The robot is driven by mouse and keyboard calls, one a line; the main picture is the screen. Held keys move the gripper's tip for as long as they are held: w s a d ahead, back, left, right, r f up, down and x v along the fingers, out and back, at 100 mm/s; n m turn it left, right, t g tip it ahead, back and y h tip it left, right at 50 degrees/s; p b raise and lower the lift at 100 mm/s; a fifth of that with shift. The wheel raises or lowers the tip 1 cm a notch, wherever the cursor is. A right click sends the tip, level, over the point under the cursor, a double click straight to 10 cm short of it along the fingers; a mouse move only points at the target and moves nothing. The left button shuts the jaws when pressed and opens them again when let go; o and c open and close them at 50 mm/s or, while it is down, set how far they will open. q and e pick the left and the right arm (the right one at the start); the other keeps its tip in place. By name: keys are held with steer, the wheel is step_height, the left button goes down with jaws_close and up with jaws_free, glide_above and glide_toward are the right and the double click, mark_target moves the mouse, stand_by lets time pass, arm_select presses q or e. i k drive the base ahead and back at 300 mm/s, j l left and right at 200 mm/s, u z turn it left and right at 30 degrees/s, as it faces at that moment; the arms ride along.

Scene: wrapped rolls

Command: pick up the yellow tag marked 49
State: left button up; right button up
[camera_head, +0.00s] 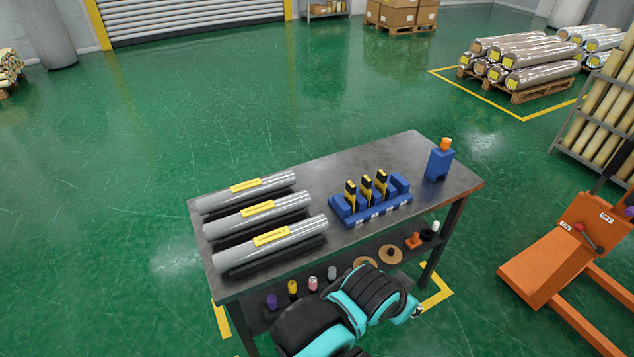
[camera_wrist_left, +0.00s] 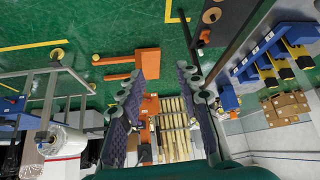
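Three yellow-and-black upright pieces (camera_head: 366,188) stand in a blue rack (camera_head: 345,213) on the table. Yellow labels (camera_head: 258,208) lie on three wrapped silver rolls (camera_head: 294,234) at the table's left. I cannot read a 49 on any of them. The rack also shows at the right of the left wrist view (camera_wrist_left: 247,72), with yellow-and-black pieces (camera_wrist_left: 268,72) in it. My left gripper (camera_wrist_left: 161,78) is open in the left wrist view, with nothing held between its fingers. It is apart from the rack. My right gripper is not in view.
The dark table (camera_head: 330,172) has clear room between rolls and rack. A blue holder with an orange top (camera_head: 439,163) stands at its right. Small items (camera_head: 292,287) sit on the lower shelf. An orange lift (camera_head: 555,255) stands right. My teal arm is at the front.

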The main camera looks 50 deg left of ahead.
mark_target(350, 189)
steer(key=i+u, duration=0.2)
steer(key=u, duration=0.25)
steer(key=i+u, duration=0.15)
steer(key=u, duration=0.3)
steer(key=i+l+u, duration=0.15)
steer(key=u, duration=0.3)
steer(key=i+l+u, duration=0.15)
steer(key=u, duration=0.3)
steer(key=i+l+u, duration=0.1)
steer(key=l+u, duration=0.15)
steer(key=u, duration=0.2)
steer(key=l+u, duration=0.2)
steer(key=u, duration=0.25)
steer(key=i+l, duration=0.05)
